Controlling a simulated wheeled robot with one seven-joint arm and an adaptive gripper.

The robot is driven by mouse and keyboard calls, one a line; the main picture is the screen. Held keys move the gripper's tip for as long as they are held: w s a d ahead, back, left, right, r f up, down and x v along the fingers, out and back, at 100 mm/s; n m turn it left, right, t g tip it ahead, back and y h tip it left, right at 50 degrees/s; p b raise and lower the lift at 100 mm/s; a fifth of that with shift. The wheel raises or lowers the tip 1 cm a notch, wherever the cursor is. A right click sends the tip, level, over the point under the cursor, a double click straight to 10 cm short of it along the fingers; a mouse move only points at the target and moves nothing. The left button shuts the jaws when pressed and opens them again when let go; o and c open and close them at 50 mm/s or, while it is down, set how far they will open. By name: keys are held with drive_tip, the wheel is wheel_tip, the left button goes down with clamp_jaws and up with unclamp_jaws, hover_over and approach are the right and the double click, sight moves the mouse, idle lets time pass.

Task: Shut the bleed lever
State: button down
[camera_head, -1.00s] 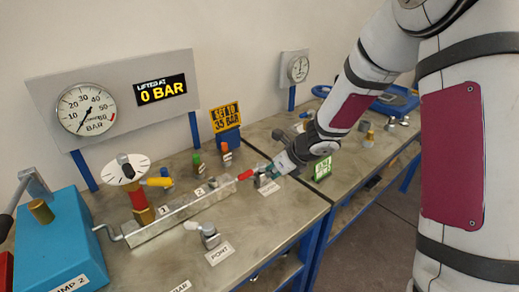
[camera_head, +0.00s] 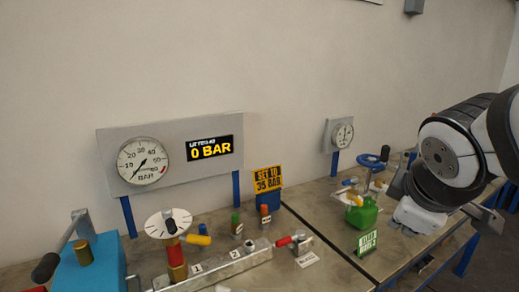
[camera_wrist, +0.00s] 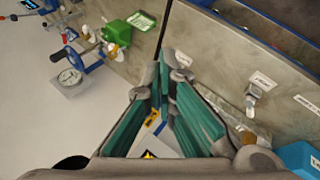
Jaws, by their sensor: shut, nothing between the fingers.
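The bleed lever (camera_head: 284,242) has a short red handle on a small metal valve. It stands at the right end of the long metal manifold (camera_head: 225,268) in the head view, behind a white label. Its handle points left, toward the manifold. My gripper is high and to the right of it, apart from it; in the head view its fingers are not clearly seen. In the wrist view my gripper (camera_wrist: 167,75) has its teal-padded fingers shut with nothing held. I cannot make out the bleed lever in the wrist view.
A round gauge (camera_head: 143,161) and a display (camera_head: 210,148) reading 0 BAR stand behind the manifold. Green- and orange-topped posts stand near the lever. A blue pump (camera_head: 95,263) is at left.

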drive_tip(key=s+a+m+y, duration=0.1)
drive_tip(key=s+a+m, duration=0.1)
drive_tip(key=s+m, duration=0.2)
drive_tip(key=s+a+m+g+y, duration=0.1)
drive_tip(key=s+a+m, duration=0.2)
drive_tip(key=s+m, duration=0.2)
drive_tip(key=s, duration=0.2)
drive_tip(key=shift+s+a+y, duration=0.25)
drive_tip(key=shift+s+y, duration=0.05)
drive_tip(key=shift+y, duration=0.1)
drive_tip(key=shift+f, duration=0.1)
idle(0.5)
